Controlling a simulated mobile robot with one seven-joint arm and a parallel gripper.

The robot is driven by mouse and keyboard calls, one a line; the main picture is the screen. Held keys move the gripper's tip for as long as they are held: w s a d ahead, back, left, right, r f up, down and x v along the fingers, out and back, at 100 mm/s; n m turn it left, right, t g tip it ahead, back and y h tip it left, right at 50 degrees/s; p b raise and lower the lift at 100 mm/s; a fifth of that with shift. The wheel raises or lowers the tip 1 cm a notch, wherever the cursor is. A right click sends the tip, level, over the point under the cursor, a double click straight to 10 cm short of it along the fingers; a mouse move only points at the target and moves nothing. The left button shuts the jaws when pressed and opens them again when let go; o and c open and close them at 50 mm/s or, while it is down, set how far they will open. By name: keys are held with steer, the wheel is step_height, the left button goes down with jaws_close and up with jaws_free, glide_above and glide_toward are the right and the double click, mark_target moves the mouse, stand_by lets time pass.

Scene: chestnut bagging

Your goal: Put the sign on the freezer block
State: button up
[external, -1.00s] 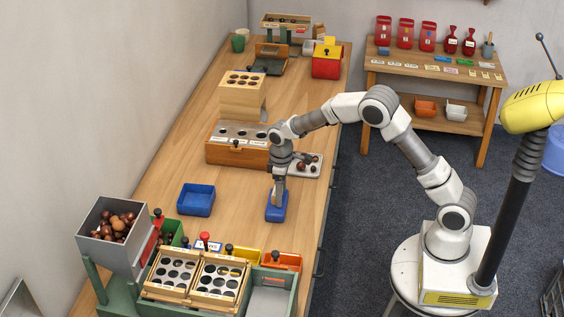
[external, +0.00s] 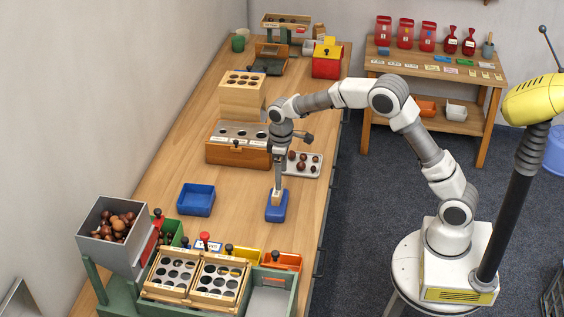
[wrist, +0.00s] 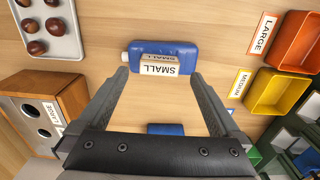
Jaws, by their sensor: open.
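The freezer block (external: 277,213) is a blue slab lying on the bench, right of the blue tray. In the wrist view the block (wrist: 189,48) shows a white cap at its left end. A sign (wrist: 158,67) reading SMALL stands on the block, and its pale shape (external: 275,199) also shows in the external view. My gripper (external: 278,188) points down above the block. In the wrist view my gripper (wrist: 160,76) is open, with a finger to each side of the sign and a gap between. Finger height above the block is hard to judge.
A blue tray (external: 196,200) lies left of the block. A chestnut tray (external: 316,170) and a wooden box (external: 238,154) are behind it. Orange (wrist: 298,47) and yellow (wrist: 284,95) bins labelled LARGE and MEDIUM are nearby. The sorter frame (external: 258,278) stands in front.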

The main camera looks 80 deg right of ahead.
steer(key=s+a+r+t, duration=0.1)
steer(key=s+a+r, duration=0.45)
steer(key=r, duration=0.35)
steer(key=s+a+r+t, duration=0.2)
steer(key=s+a+r, duration=0.2)
steer(key=s+r, duration=0.3)
steer(key=s+a+r+t, duration=0.1)
steer(key=s+a, duration=0.3)
steer(key=s, duration=0.5)
steer(key=s+a+r+t, duration=0.1)
steer(key=s+a+t, duration=0.15)
steer(key=s, duration=0.65)
step_height(320, 180, up, 12)
steer(key=w+a+p, duration=0.1)
steer(key=p, duration=1.2)
steer(key=shift+w+g+p, duration=0.25)
steer(key=shift+g+p, duration=0.05)
steer(key=shift+g, duration=0.15)
